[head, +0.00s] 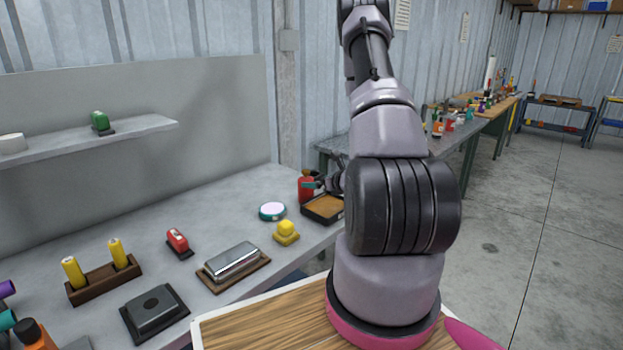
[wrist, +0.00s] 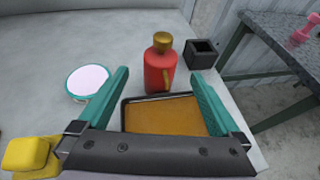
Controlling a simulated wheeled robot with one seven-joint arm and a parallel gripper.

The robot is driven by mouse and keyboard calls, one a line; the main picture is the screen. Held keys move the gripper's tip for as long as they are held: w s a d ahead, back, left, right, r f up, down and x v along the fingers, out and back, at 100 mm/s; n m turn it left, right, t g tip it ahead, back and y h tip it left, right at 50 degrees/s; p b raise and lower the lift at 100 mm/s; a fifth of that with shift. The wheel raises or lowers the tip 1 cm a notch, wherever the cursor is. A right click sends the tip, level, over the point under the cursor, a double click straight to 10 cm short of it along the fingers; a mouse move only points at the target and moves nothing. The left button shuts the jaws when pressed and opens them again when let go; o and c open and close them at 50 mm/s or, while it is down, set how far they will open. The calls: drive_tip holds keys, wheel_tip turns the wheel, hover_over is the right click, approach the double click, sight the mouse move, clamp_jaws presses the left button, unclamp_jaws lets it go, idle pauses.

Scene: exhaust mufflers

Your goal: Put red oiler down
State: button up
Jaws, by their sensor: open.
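The red oiler (wrist: 160,68), with a brass-coloured cap, stands upright on the grey bench just behind a black-rimmed tray with a brown inside. My gripper (wrist: 164,83) is open in the wrist view, its two green fingers spread wide over the tray's sides. The oiler shows between and just beyond the fingertips; I see no finger pressing on it. In the head view the red oiler (head: 306,186) is at the bench's far right end, partly hidden by my gripper (head: 322,184).
The tray (wrist: 127,117) lies below my gripper. A white-topped green round tin (wrist: 88,82) and a yellow block (wrist: 27,153) are to the left. A small black open box (wrist: 202,54) stands right of the oiler, near the bench edge.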

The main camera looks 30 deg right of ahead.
drive_tip(key=a+r+n+g+y, duration=0.1)
drive_tip(key=a+r+n+y, duration=0.55)
drive_tip(key=a+r, duration=0.6)
drive_tip(key=s+a+r+n+g+y, duration=0.3)
drive_tip(key=s+a+r+n+g, duration=0.3)
drive_tip(key=a+r+n, duration=0.4)
drive_tip(key=s+a+r+n+g, duration=0.25)
drive_tip(key=s+r+n, duration=0.2)
drive_tip(key=s, duration=0.25)
drive_tip(key=s+d+r+n+t+h, duration=0.3)
drive_tip(key=s+d+r+n+h, duration=0.2)
drive_tip(key=s+r+n+h, duration=0.4)
drive_tip(key=s, duration=0.4)
drive_tip(key=shift+d, duration=0.2)
